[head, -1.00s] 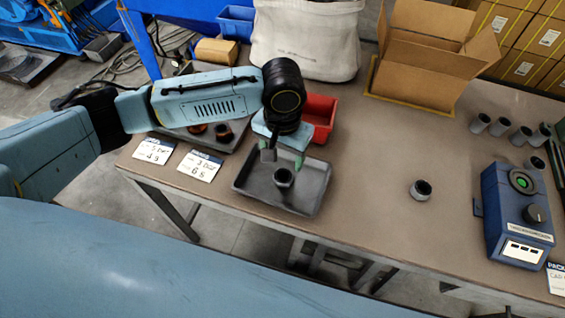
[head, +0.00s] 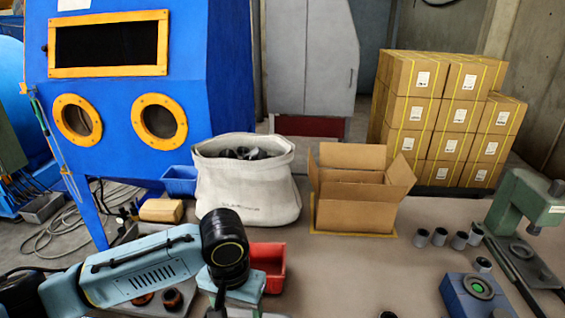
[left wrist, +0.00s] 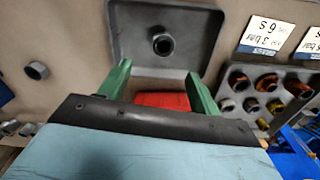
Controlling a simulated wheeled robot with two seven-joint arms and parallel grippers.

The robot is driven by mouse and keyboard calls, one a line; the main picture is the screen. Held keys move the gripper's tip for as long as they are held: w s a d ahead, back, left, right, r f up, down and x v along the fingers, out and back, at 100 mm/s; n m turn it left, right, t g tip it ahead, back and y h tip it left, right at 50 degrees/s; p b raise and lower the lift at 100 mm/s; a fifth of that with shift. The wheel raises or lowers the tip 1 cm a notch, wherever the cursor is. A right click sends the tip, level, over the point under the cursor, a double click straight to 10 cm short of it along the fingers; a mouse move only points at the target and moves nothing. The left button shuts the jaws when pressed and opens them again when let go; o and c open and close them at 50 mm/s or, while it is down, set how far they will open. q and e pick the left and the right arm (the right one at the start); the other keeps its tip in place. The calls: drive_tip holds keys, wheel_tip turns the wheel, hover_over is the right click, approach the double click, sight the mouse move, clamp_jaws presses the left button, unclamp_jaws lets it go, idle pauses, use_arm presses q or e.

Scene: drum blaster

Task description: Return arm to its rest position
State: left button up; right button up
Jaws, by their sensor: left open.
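My left arm comes in from the left in the head view, its black wrist joint (head: 226,248) at the lower middle. The gripper fingers there fall below the picture's edge. In the left wrist view my left gripper (left wrist: 160,88) is open, its two green fingers apart with nothing between them. Beyond the fingertips a grey tray (left wrist: 125,45) lies on the table with one dark ring-shaped part (left wrist: 162,42) in it, apart from the fingers. My right gripper is in neither view.
A red bin (head: 268,262) stands just right of my wrist. A white fabric bag (head: 245,190) and an open cardboard box (head: 355,205) stand behind.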

use_arm(q)
drive_tip(key=s+d+f+m+t+h, duration=0.2)
drive_tip(key=s+d+f+h, duration=0.15)
drive_tip(key=s+d, duration=0.35)
drive_tip(key=s+a+f+n+t+y, duration=0.1)
drive_tip(key=s+a+f+y, duration=0.1)
drive_tip(key=s+a, duration=0.55)
drive_tip(key=s+a+f+n+t+y, duration=0.15)
drive_tip(key=s+a, duration=0.25)
drive_tip(key=a, duration=0.6)
wheel_tip(320, 180, down, 25)
drive_tip(key=s+g, duration=0.2)
drive_tip(key=s+a+f+g, duration=0.1)
drive_tip(key=s+a+f, duration=0.2)
drive_tip(key=s+f, duration=1.2)
drive_tip(key=shift+s+f, duration=0.15)
drive_tip(key=shift+s, duration=0.55)
drive_tip(key=shift+w+m+g, duration=0.1)
drive_tip(key=shift+m+g, duration=0.15)
